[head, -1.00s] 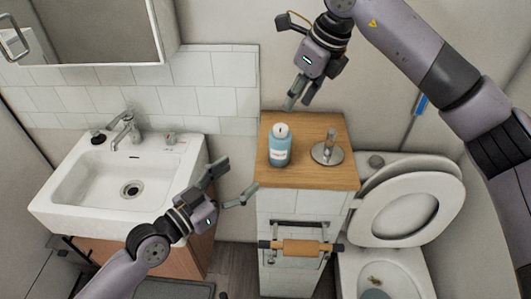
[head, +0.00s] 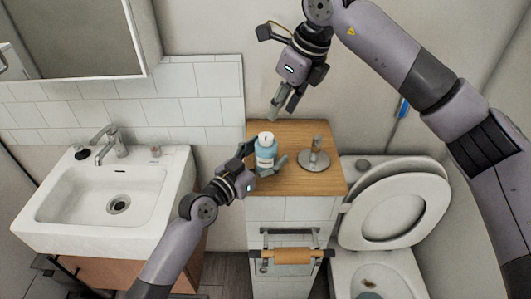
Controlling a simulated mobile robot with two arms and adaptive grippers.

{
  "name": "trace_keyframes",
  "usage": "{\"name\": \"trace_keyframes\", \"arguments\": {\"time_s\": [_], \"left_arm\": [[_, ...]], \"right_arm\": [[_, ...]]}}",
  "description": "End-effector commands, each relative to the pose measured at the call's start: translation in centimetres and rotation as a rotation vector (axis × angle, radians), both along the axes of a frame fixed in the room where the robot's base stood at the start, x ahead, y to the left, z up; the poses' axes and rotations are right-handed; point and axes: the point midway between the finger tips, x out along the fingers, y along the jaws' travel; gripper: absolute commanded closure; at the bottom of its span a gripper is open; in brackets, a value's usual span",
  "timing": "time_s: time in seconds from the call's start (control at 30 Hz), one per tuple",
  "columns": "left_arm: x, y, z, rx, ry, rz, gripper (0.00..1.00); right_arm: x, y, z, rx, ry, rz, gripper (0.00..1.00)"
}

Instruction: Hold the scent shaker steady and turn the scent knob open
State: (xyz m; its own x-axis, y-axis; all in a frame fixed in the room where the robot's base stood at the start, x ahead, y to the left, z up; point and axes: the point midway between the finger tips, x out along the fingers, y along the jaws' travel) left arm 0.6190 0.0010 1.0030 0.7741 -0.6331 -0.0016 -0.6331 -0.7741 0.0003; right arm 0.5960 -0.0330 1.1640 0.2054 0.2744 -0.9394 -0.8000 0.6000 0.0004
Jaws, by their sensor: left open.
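The scent shaker, a light blue bottle (head: 266,156) with a white top and a pale label, stands upright on the wooden top of the tiled cabinet. The white scent knob (head: 265,138) is on its top. My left gripper (head: 264,160) is at the shaker with its jaws open, one finger on the left side and one at the lower right front. I cannot tell whether the fingers touch it. My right gripper (head: 282,112) is above and behind the shaker, pointing down, empty, with a gap between its fingers.
A metal holder (head: 314,158) with a round base stands right of the shaker on the wooden top (head: 300,185). A sink (head: 110,200) is at the left, a toilet (head: 392,220) at the right.

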Motion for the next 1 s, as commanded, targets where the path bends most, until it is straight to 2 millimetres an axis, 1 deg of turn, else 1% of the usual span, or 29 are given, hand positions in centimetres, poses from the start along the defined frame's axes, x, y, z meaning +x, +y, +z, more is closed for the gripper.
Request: {"name": "trace_keyframes", "arguments": {"time_s": [0.2,0.23,1.0], "left_arm": [[0.02,-0.01,0.03,-0.001,-0.001,0.0,0.29],[0.02,-0.01,0.03,-0.001,-0.001,0.0,0.31],[0.0,0.02,0.03,-0.001,-0.001,0.0,0.82]], "right_arm": [[0.0,0.01,0.0,0.0,0.0,0.0,0.67],[0.0,0.01,0.0,0.0,0.0,0.0,0.67],[-0.01,0.01,0.0,0.0,0.0,0.0,0.67]]}}
